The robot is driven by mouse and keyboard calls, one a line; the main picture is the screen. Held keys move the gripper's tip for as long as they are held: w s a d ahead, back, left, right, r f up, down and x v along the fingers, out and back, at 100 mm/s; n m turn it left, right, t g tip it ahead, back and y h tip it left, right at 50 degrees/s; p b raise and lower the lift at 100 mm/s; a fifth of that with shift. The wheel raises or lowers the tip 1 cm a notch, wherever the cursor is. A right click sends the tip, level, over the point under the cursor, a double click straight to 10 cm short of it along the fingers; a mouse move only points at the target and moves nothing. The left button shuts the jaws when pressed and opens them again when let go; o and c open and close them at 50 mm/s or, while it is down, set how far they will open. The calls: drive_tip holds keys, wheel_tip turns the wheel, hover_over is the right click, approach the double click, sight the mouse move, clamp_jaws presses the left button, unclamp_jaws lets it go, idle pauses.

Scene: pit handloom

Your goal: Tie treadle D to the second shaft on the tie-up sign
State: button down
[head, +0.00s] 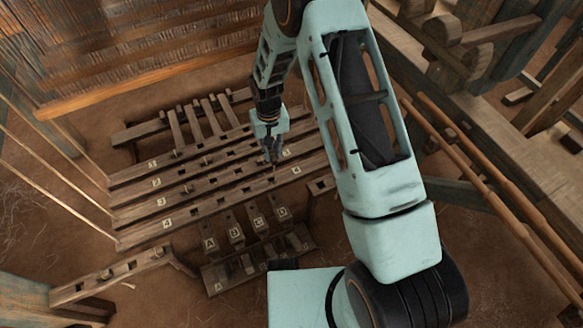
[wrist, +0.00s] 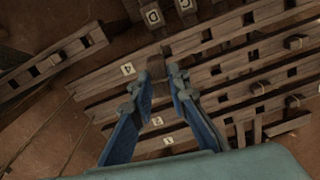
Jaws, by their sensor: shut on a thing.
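My gripper (head: 273,157) is above the right end of the slotted wooden bars in the head view. In the wrist view its blue fingers (wrist: 160,80) are shut on a small dark piece, likely a peg, which the fingers mostly hide. The shaft bars carry number plates 1 to 4; the second bar's plate (head: 156,183) is at its left end. The bar 4 plate (wrist: 128,69) is beside the fingertips in the wrist view. Treadle D's plate (head: 282,213) is at the right end of the A to D row; it also shows in the wrist view (wrist: 153,16).
A slotted beam (head: 110,275) lies at the left front. Several pegs stand in the bars. Loom posts and long poles (head: 490,200) flank the right; cords run down the left.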

drive_tip(key=shift+w+a+r+n, duration=0.3)
drive_tip(key=shift+w+a+n, duration=0.2)
drive_tip(key=shift+w+n, duration=0.25)
drive_tip(key=shift+w+a+f, duration=0.1)
drive_tip(key=shift+f, duration=0.05)
wheel_tip(320, 180, down, 16)
drive_tip(key=b, duration=1)
drive_tip(key=shift+f, duration=0.1)
idle(0.3)
idle(0.3)
drive_tip(key=c, duration=1.8)
unclamp_jaws()
drive_tip(key=shift+o, duration=0.2)
wheel_tip(320, 180, up, 12)
drive_tip(key=shift+r, duration=0.1)
